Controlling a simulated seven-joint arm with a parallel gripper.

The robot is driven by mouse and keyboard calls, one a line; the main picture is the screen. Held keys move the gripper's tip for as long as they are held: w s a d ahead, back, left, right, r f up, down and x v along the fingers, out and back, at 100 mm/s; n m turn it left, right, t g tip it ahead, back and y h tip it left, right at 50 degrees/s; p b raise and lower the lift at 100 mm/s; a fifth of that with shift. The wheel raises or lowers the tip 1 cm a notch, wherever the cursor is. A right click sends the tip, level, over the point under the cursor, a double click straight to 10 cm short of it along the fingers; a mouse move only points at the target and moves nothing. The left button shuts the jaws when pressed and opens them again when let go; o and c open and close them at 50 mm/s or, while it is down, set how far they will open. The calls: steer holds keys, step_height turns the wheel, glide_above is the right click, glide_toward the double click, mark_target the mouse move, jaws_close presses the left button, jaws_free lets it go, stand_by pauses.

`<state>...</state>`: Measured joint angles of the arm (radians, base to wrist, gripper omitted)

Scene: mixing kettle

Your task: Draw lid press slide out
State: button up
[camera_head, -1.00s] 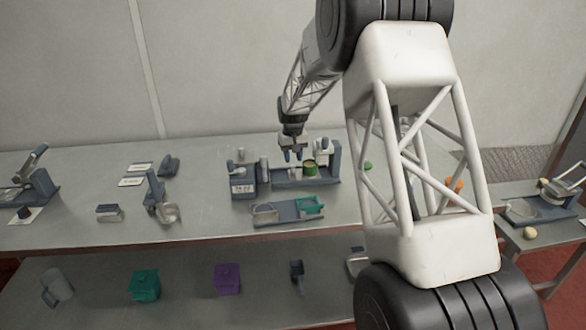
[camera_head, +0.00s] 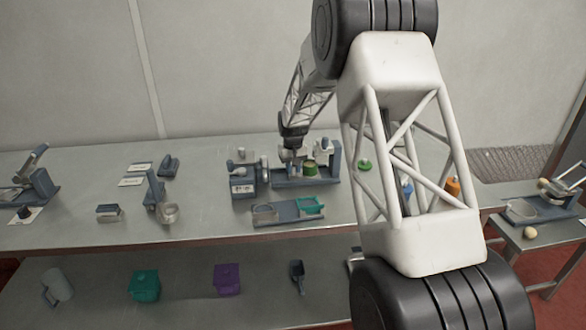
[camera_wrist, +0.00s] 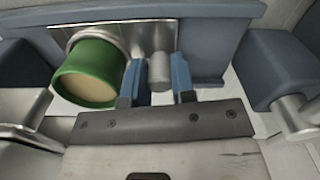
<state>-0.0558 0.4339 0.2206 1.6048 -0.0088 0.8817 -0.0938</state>
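The lid press (camera_head: 336,165) is a blue-grey frame at the back middle of the table in the head view. In the wrist view its blue-grey body (camera_wrist: 215,42) spans the top. A shiny metal slide plate (camera_wrist: 118,38) lies against it. A green pot (camera_wrist: 84,80) with a pale top rests at the plate's left; it also shows in the head view (camera_head: 310,168). A short grey knob (camera_wrist: 160,72) stands at the plate's right. My gripper (camera_wrist: 161,68) has one blue finger on each side of the knob. I cannot tell whether the fingers touch it.
A blue-grey block with a small panel (camera_head: 242,184) stands just left of the press. A tray (camera_head: 286,219) with a clear dish and a green frame lies in front. Blue-grey blocks flank my gripper closely in the wrist view, the right one (camera_wrist: 275,68) with a metal cylinder.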

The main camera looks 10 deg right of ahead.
mark_target(284, 177)
jaws_close()
steer(key=shift+a, duration=1.7)
steer(key=o, duration=0.5)
jaws_free()
steer(key=shift+r, duration=0.1)
steer(key=shift+r, duration=3.85)
